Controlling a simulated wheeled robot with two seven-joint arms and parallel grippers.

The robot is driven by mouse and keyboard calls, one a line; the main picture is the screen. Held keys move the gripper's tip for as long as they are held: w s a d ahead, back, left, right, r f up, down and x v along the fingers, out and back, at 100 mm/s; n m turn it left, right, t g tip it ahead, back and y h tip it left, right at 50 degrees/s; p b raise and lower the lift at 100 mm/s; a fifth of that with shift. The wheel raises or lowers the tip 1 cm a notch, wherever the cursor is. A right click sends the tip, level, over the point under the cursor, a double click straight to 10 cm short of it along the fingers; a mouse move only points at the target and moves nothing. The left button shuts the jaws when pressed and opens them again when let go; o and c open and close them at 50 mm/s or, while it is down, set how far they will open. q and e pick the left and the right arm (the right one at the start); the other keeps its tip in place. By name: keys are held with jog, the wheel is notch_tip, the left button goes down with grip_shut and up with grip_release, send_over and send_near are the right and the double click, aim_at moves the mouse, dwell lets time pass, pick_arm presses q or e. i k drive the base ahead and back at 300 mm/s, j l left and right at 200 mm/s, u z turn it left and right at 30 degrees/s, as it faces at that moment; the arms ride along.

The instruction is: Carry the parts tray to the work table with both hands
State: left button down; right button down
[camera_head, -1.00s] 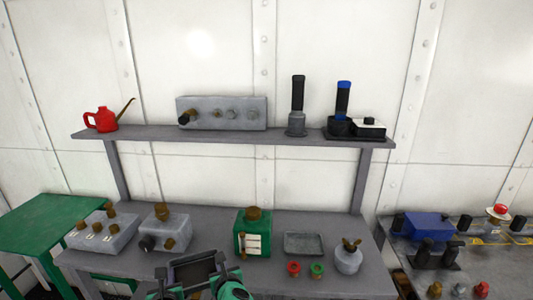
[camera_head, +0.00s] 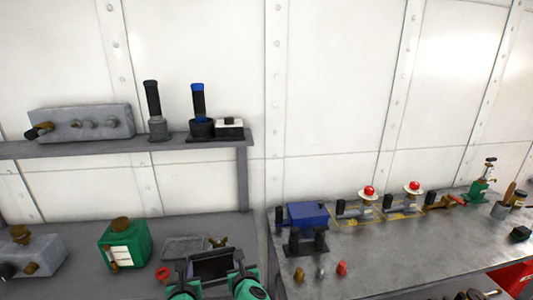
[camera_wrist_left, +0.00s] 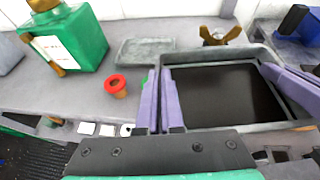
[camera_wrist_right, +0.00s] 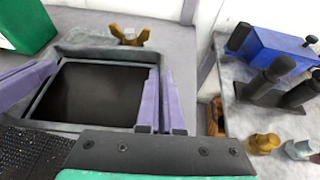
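The parts tray (camera_head: 211,265), a grey-rimmed tray with a dark inside that looks empty, is held between my two grippers at the bottom of the head view. My left gripper (camera_head: 184,272) is shut on its left wall; in the left wrist view the fingers (camera_wrist_left: 160,105) sit either side of the wall. My right gripper (camera_head: 239,268) is shut on its right wall, as the right wrist view shows (camera_wrist_right: 161,105). The tray (camera_wrist_right: 95,95) looks roughly level. A grey-topped table (camera_head: 375,252) stands at the right; I cannot tell if it is the work table.
A grey bench (camera_head: 85,260) with a shelf (camera_head: 60,148) is at the left. It carries a green canister (camera_head: 125,246) and a shallow grey dish (camera_head: 184,248). The right table bears a blue box (camera_head: 307,215) and several fittings; its front middle is clear.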

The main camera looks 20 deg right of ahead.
aim_at(422, 225)
jog(key=l+z, duration=0.5)
jog(key=i+l+z, duration=0.25)
jog(key=z, duration=0.2)
jog(key=i+l+z, duration=0.15)
jog(key=i+z, duration=0.65)
jog(key=i, duration=0.25)
